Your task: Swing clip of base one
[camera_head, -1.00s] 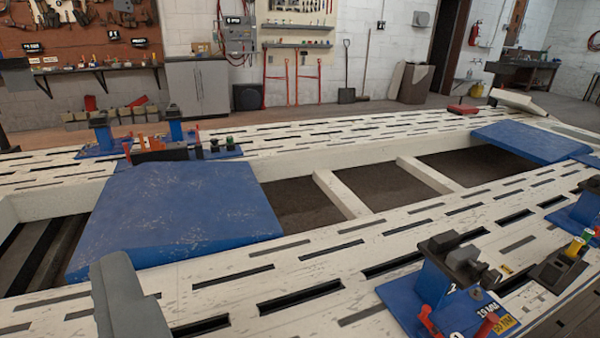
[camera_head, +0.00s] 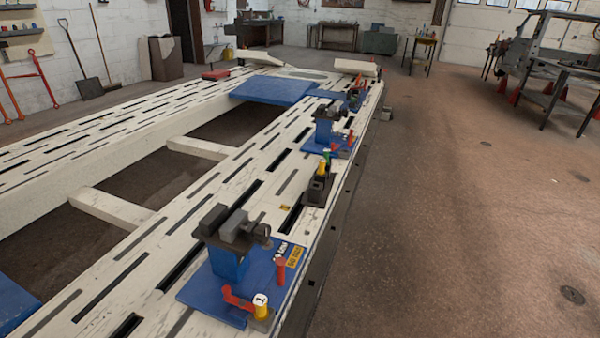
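A blue base (camera_head: 205,287) stands on the near side of the white slotted bench. A cylinder with a white cap marked "1" (camera_head: 261,300) is at its front corner. A red clip-like lever (camera_head: 238,298) lies beside this cylinder, and a second red upright piece (camera_head: 280,268) stands at the base's right edge. A dark grey clamp with jaws (camera_head: 235,228) sits on top of the blue post (camera_head: 229,262). A yellow label (camera_head: 296,256) is on the plate. My gripper is not seen in this view.
Further along the bench edge (camera_head: 150,232) stand a black block with a yellow-and-green piece (camera_head: 320,178) and another blue base (camera_head: 327,132). A blue panel (camera_head: 270,89) lies at the far end. The brown floor (camera_head: 440,220) right of the bench is largely open.

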